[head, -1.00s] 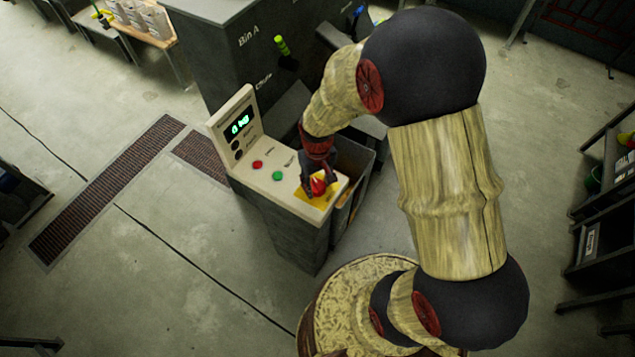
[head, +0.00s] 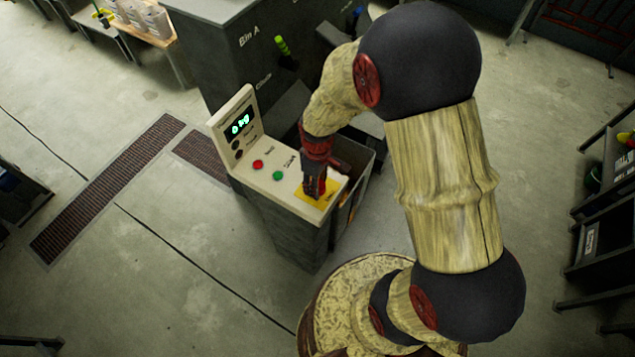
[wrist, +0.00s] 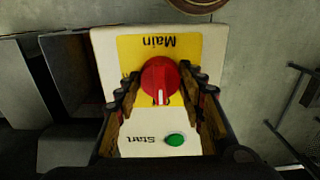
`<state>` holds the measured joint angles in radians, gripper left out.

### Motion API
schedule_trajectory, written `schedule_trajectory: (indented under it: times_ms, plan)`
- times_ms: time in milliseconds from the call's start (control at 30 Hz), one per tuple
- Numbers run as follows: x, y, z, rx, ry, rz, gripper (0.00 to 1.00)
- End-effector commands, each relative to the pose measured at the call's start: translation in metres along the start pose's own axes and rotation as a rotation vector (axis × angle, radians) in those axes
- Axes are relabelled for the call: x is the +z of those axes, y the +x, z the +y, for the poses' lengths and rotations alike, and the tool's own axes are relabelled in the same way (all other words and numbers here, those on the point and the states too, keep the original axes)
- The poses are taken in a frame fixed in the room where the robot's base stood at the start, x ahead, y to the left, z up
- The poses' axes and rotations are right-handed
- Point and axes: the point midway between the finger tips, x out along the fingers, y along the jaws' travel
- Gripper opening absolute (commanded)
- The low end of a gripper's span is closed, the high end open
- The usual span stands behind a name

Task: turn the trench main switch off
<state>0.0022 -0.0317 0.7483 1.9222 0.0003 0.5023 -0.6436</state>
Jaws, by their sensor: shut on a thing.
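The main switch is a red rotary knob (wrist: 160,82) with a white pointer line, on a yellow plate (wrist: 130,46) marked "Main", at the near end of the control console (head: 232,158). In the wrist view the pointer faces the bottom of the picture, toward the Start button. My gripper (head: 318,192) is down over the plate, with one finger on each side of the knob, shut on it. In the head view the gripper hides most of the knob and part of the plate.
A green Start button (head: 278,175) and a red button (head: 258,164) sit farther along the console top. A lit green display (head: 240,125) is on its upright panel. A dark bin (head: 357,160) stands close on the right. Open floor lies to the left.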

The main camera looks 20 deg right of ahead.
Motion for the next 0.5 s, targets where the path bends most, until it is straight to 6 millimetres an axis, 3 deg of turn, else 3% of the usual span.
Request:
schedule_trajectory:
  times_ms: [333,367,500]
  plan:
    - [-0.0004,-0.0002,0.0000,0.000,-0.004,0.000,0.14]
    - [-0.0004,-0.0002,0.0000,0.000,-0.004,0.000,0.40]
    - [-0.0003,-0.0002,0.0000,0.000,-0.003,0.000,0.48]
